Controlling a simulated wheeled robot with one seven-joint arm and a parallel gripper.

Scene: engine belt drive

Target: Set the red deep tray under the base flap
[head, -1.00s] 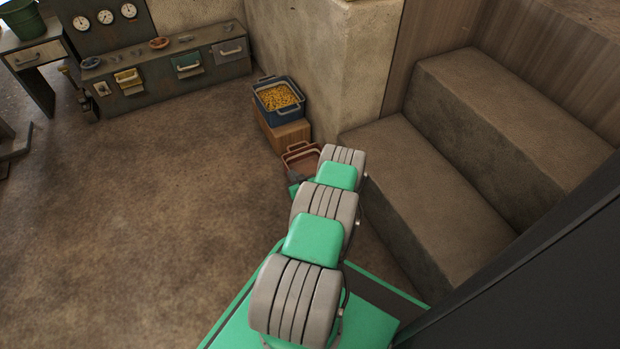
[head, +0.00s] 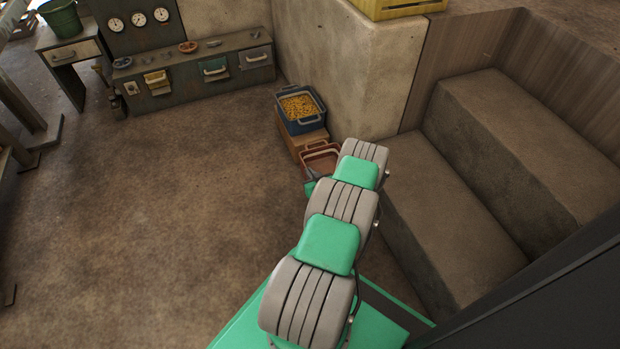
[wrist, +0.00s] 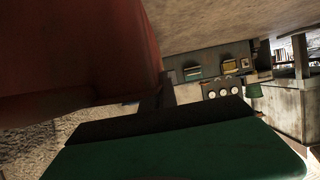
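The red deep tray (head: 322,160) shows in the head view as a reddish-brown open tray just beyond the end of my arm, partly hidden by it. In the wrist view its red side (wrist: 85,50) fills the upper left, right against the dark finger of my gripper (wrist: 165,92). My gripper appears shut on the tray's edge; the grip itself is mostly hidden. The grey cabinet (head: 195,92) at the back left has a yellow flap (head: 156,78), a teal flap (head: 215,68) and a grey flap (head: 257,57). I cannot tell which is the base flap.
A blue tub (head: 303,125) of yellow pieces stands on a wooden box (head: 310,140) by the concrete wall, close to the tray. Concrete steps (head: 440,215) rise on the right. A desk with a green bucket (head: 62,18) is at far left. The middle floor is clear.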

